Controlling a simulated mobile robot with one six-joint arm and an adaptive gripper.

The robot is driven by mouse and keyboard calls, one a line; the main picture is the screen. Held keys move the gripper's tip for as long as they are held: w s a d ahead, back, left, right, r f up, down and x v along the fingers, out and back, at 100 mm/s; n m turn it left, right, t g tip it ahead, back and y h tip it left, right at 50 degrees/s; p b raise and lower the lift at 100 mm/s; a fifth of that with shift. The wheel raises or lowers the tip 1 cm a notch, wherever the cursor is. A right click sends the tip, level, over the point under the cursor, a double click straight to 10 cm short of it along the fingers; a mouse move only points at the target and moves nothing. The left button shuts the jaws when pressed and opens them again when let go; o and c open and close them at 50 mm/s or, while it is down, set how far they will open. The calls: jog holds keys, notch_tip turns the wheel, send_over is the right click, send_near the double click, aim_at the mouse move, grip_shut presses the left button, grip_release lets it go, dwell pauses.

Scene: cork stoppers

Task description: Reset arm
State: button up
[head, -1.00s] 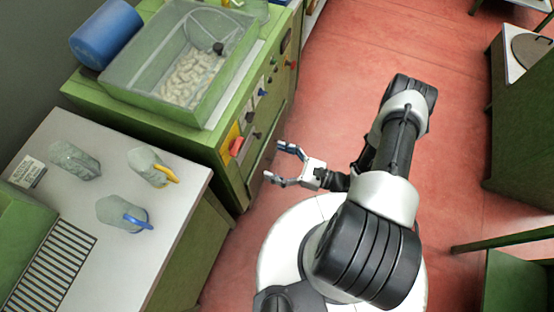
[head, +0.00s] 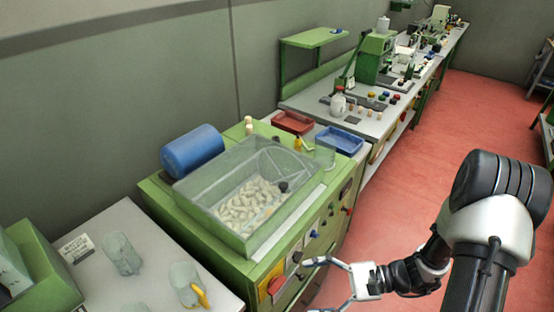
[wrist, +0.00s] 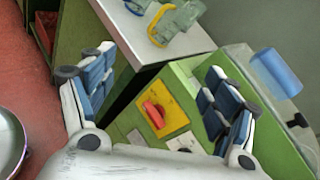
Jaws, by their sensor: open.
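My gripper (head: 328,284) is open and empty in the head view, held in front of the green cabinet's control face at the lower middle. Part of its lower finger is cut by the bottom edge. In the wrist view my gripper (wrist: 160,100) shows two spread fingers with blue pads and nothing between them. Behind them is the green cabinet front with a red switch on a yellow plate (wrist: 165,112). My arm reaches in from the right side of the head view.
A clear bin (head: 208,190) of cork stoppers (head: 248,203) sits on the green cabinet beside a blue cylinder (head: 192,150). A long workbench (head: 350,118) runs behind. Open red floor (head: 440,130) lies to the right.

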jog(key=s+d+r+n+t+h, duration=0.2)
jog(key=s+r+n+h, duration=0.4)
jog(key=r, duration=0.5)
jog(key=s+d+r+n+t+h, duration=0.2)
jog(key=s+r+n+h, duration=0.4)
jog(key=r+h, duration=0.3)
notch_tip(320, 180, up, 3)
jog(key=shift+d+n, duration=0.5)
jog(key=shift+n, duration=0.4)
jog(key=shift+c, duration=0.4)
